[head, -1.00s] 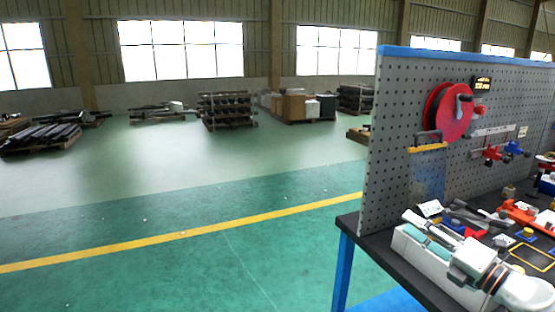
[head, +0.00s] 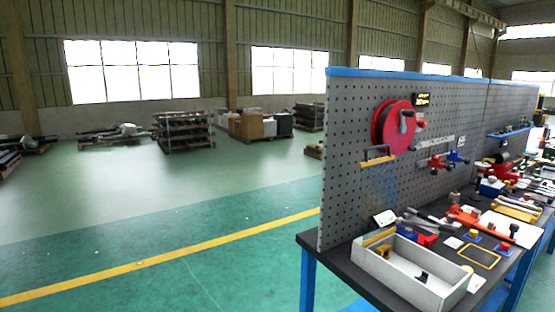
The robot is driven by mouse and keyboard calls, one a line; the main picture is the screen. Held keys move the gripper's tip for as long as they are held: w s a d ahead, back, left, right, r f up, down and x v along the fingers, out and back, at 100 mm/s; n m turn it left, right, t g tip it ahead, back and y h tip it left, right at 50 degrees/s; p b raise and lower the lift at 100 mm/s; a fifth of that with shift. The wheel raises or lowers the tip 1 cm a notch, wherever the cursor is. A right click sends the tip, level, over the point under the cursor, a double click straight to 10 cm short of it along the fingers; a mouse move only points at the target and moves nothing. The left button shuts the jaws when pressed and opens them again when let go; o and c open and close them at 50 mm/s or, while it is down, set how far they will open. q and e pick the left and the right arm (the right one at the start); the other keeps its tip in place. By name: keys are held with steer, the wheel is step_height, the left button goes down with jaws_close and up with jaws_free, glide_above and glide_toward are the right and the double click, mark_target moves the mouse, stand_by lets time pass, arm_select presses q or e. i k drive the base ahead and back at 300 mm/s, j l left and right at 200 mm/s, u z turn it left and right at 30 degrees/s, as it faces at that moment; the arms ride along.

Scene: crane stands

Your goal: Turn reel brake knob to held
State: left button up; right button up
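The red reel (head: 388,136) is mounted on the grey pegboard (head: 345,180) at the right of the head view, with a dark grey crank handle (head: 404,121) on its face. A small red knob (head: 421,124) sits just right of the reel and may be the brake knob; its setting is too small to read. Neither of my grippers shows in the head view.
The dark workbench (head: 312,240) below the board carries an open white tray (head: 420,291), red and grey tools and a white card (head: 384,217). Red and blue valves (head: 437,161) are right of the reel. Green floor (head: 150,220) to the left is clear.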

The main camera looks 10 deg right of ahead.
mark_target(422, 123)
steer(key=k+l+z, duration=0.1)
steer(key=l+z, duration=0.3)
steer(key=l, duration=0.35)
steer(key=l+z, duration=0.35)
steer(key=l, duration=0.45)
